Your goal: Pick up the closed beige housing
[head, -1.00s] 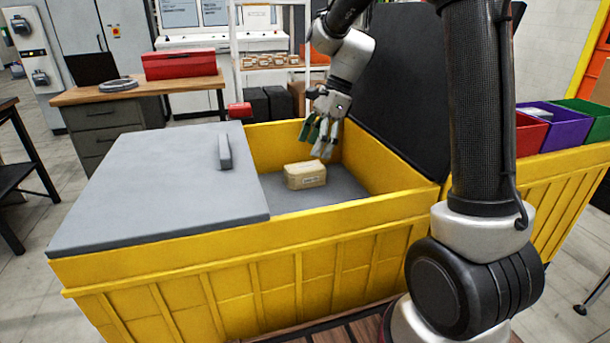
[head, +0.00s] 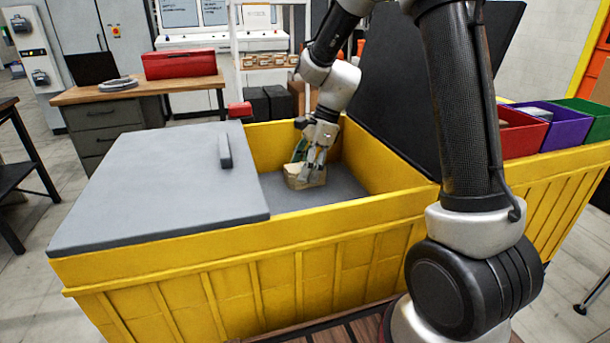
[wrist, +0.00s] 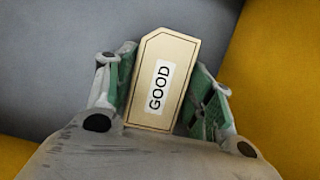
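The closed beige housing (head: 304,182) sits on the grey floor of the yellow bin, in its open right part. In the wrist view the housing (wrist: 160,82) shows its top with a white label reading GOOD and one cut corner. My gripper (head: 309,172) is lowered over it, partly hiding it in the head view. In the wrist view my gripper's green-padded fingers (wrist: 162,75) stand on both sides of the housing. A small gap shows on the left; the right finger is very near the housing, and contact there is unclear. The gripper looks open.
The yellow bin (head: 230,262) has walls around the housing. A grey lid (head: 150,185) with a handle (head: 225,151) covers its left part. A dark raised panel (head: 400,95) stands behind right. Red, purple (head: 552,125) and green boxes lie at the right.

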